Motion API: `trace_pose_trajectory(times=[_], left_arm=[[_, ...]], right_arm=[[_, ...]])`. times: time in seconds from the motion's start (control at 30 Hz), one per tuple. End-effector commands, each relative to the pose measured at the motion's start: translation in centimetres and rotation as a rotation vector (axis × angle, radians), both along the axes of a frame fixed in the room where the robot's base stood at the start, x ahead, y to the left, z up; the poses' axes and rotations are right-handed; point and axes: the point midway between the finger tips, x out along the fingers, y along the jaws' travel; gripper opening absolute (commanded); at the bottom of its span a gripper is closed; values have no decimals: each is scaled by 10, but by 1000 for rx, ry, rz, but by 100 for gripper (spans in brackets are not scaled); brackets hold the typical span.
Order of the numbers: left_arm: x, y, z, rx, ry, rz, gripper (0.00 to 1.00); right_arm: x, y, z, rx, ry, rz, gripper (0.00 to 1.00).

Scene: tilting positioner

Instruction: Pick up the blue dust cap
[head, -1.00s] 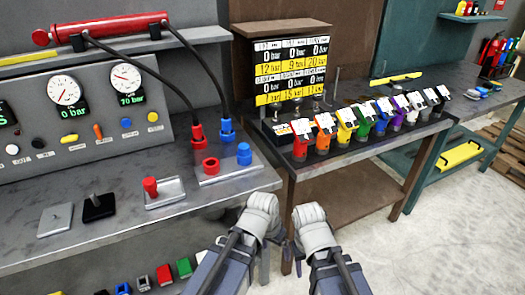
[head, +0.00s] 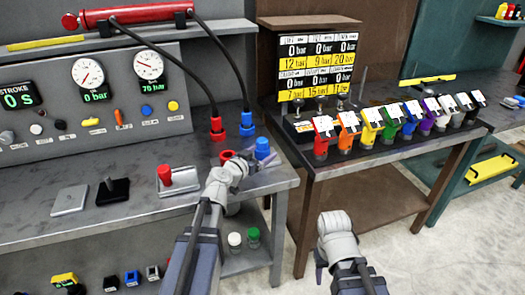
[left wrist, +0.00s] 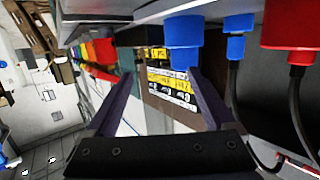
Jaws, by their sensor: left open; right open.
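The blue dust cap (head: 262,147) stands on the grey plate at the right end of the bench. In the left wrist view the blue cap (left wrist: 184,45) is ahead of my left gripper, near the tip of its right-hand finger. My left gripper (head: 243,163) is open and empty, just left of and in front of the cap; whether a finger touches it I cannot tell. Its two fingers also show in the left wrist view (left wrist: 160,80). My right gripper (head: 322,272) is open in front of the brown table, away from the cap; its fingertips are mostly hidden.
A red cap (head: 227,157) sits close behind my left gripper. Red (head: 217,128) and blue (head: 247,124) hose couplings stand behind the caps. A red-handled block (head: 178,180) lies to the left. Coloured bottles (head: 371,127) line the brown table; the floor ahead is clear.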

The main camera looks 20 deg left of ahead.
Motion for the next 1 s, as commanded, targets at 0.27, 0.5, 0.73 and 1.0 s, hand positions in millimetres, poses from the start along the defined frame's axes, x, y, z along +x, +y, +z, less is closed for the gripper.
trace_pose_trajectory(times=[0.27,0.5,0.73,1.0], left_arm=[[7,34,10,2,-62,86,88],[27,30,5,1,-59,82,88],[33,27,4,1,-59,82,88],[63,22,-11,3,-60,81,88]], right_arm=[[0,0,-3,0,0,0,50],[0,0,-7,0,0,0,50],[0,0,-9,0,0,0,50],[0,0,-23,0,0,0,50]])
